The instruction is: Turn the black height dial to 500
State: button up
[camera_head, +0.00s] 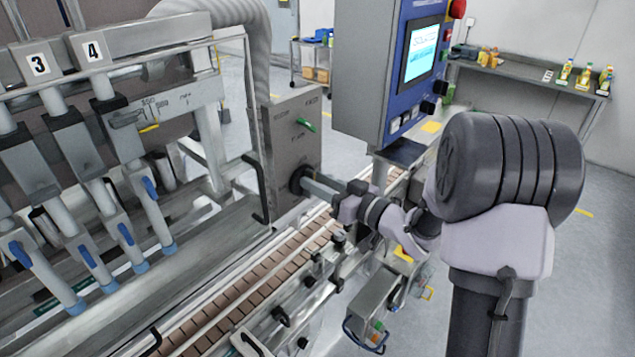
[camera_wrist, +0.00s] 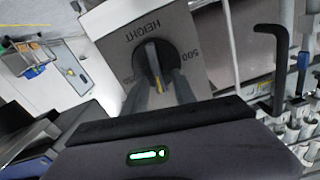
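The black height dial (camera_wrist: 151,60) is on a grey panel (camera_wrist: 188,28) in the wrist view, under an upside-down HEIGHT label (camera_wrist: 144,29). The 500 mark (camera_wrist: 192,54) is right of the dial; a mark at its left is partly hidden. My gripper (camera_wrist: 160,78) has one finger on each side of the dial's middle. Whether both fingers press on it is unclear. In the head view my gripper (camera_head: 308,184) reaches the black dial (camera_head: 296,180), partly hidden behind the fingers.
A black bent handle (camera_wrist: 275,60) stands right of the panel in the wrist view. In the head view, a blue control box with a lit screen (camera_head: 422,50) hangs above my arm. A conveyor (camera_head: 250,290) runs below, and filler nozzles (camera_head: 90,265) stand at the left.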

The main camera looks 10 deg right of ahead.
jog(key=shift+w, duration=0.15)
grip_shut()
jog(key=shift+n+b, duration=0.4)
jog(key=shift+b, duration=0.15)
jog(key=n+b, duration=0.5)
jog(key=b, duration=0.1)
jog(key=a+f+n+b, duration=0.1)
jog(key=n+b, duration=0.5)
jog(key=b, duration=0.1)
jog(key=s+n+b, duration=0.1)
jog(key=n+b, duration=0.4)
jog(key=b, duration=0.1)
jog(key=shift+s+a+f+n+b, duration=0.1)
jog(key=shift+a+f+n+b, duration=0.2)
jog(key=shift+n+b, duration=0.1)
jog(key=shift+r+n, duration=0.1)
jog(key=shift+n, duration=0.2)
